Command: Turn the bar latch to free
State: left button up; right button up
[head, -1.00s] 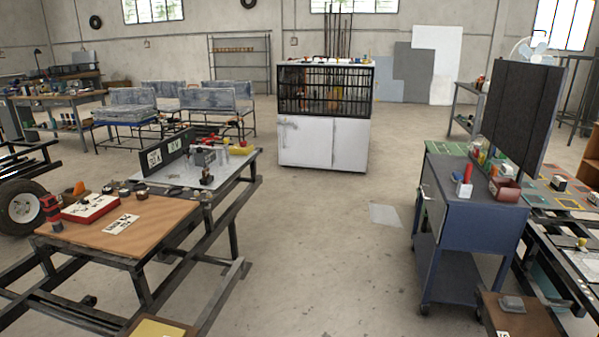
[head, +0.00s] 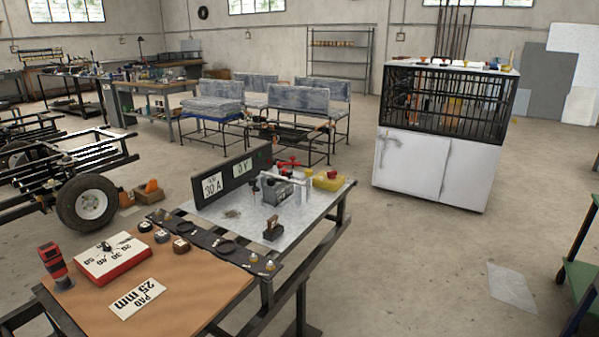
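I cannot make out for sure which part is the bar latch. A grey metal fixture (head: 283,190) stands on the metal-topped half of the workbench (head: 222,222), with clamp-like parts around it. A red-handled part (head: 290,162) is just behind it. A small dark brown block with a handle (head: 273,229) stands in front of it. A dark upright board (head: 232,177) behind the fixture carries labels reading about "30 A" and "3V". Neither of my grippers is in view.
A white caged cabinet (head: 437,160) stands behind.

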aim_at(308, 172)
jog(key=z, duration=0.95)
jog(key=i, duration=3.1)
jog(key=u, duration=2.85)
